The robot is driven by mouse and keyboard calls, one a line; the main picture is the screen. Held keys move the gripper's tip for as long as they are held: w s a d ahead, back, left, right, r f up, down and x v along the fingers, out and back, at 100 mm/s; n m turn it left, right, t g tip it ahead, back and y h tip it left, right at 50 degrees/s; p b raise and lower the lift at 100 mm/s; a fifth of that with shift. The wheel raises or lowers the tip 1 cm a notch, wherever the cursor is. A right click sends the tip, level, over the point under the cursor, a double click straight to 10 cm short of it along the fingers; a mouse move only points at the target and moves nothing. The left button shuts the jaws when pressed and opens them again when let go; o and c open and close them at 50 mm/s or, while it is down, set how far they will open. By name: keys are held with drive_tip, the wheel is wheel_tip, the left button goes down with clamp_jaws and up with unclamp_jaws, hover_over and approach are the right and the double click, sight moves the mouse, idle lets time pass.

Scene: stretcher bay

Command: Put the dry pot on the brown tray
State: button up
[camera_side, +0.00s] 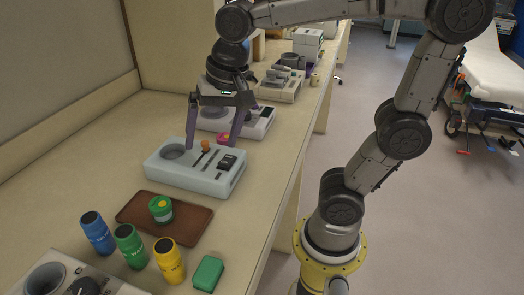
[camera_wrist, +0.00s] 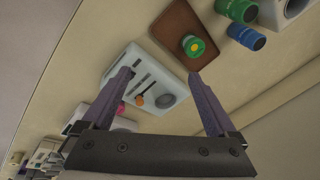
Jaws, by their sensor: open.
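The brown tray (camera_side: 137,222) lies on the bench at the lower left, and it also shows at the top of the wrist view (camera_wrist: 165,22). A small green pot with a yellow-marked lid (camera_side: 160,208) stands upright on it, also seen in the wrist view (camera_wrist: 194,46). No readable label tells whether this is the dry pot. My gripper (camera_side: 212,146) is open and points down above the pale instrument tray (camera_side: 190,181), behind the brown tray. In the wrist view its fingers (camera_wrist: 162,73) are apart with nothing held between them.
Blue (camera_side: 97,232), green (camera_side: 130,246) and yellow (camera_side: 169,260) bottles stand in front of the brown tray, with a green block (camera_side: 208,273) to their right. An orange-topped tool (camera_side: 205,147) stands in the pale tray; a pink item (camera_side: 223,138) sits behind it.

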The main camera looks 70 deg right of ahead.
drive_tip(key=s+d+f+n+t, duration=0.2)
drive_tip(key=s+f+n, duration=0.1)
drive_tip(key=s+n, duration=0.6)
drive_tip(key=shift+s+d+f+n, duration=0.2)
drive_tip(key=shift+f+n, duration=0.05)
drive_tip(key=shift+n, duration=0.25)
idle(0.6)
